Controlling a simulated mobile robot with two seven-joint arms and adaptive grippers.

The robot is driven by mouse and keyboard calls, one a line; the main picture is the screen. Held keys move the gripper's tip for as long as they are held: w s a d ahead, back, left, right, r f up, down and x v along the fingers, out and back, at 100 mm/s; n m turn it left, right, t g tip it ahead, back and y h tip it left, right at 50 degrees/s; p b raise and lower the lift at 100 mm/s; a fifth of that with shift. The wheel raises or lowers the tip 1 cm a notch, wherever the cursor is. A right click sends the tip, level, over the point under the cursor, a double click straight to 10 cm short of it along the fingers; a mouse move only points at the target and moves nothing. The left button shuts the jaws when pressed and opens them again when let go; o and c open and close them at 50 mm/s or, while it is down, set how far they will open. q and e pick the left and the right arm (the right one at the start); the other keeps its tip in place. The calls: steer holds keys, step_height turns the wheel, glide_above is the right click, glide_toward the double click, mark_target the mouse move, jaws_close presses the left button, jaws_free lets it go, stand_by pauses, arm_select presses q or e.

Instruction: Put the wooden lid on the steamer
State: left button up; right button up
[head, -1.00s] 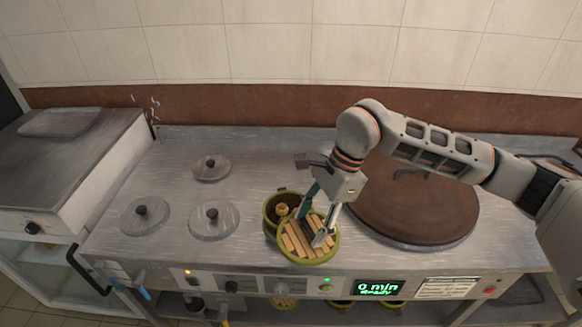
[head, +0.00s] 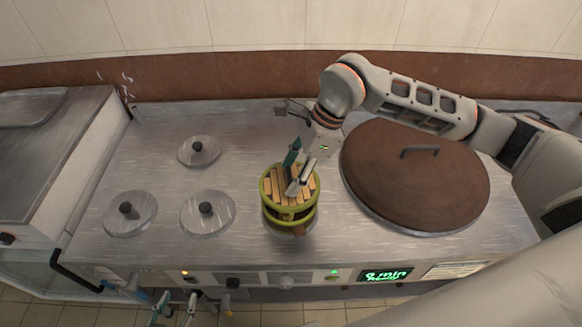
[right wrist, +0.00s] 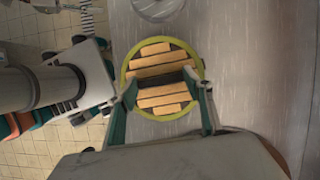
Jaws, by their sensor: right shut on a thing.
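The wooden lid (head: 275,186), round with pale slats and a green rim, is above the steamer (head: 290,221) in the head view and covers most of it. The steamer's green band and dark side show below the lid. I cannot tell whether the lid rests on it or hangs just above. My right gripper (head: 297,186) is shut on the lid's dark handle bar; in the right wrist view the lid (right wrist: 155,103) lies between the fingers (right wrist: 163,95). My left gripper (head: 176,302) is low at the front edge, its fingers apart and empty.
A large brown pot cover (head: 415,175) with a handle is to the right of the steamer. Several small metal lids with black knobs (head: 207,212) are on the left of the steel counter (head: 250,140). The control panel with its green display (head: 386,275) runs along the front.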

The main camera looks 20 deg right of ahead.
step_height(320, 180, down, 4)
steer(key=shift+r+b, duration=0.1)
steer(key=shift+b, duration=0.9)
steer(key=shift+w+f, duration=0.1)
steer(key=shift+f, duration=0.35)
steer(key=shift+f+b, duration=0.5)
steer(key=shift+f, duration=0.05)
stand_by(0.4)
steer(key=o, duration=0.8)
steer(key=shift+o, duration=0.2)
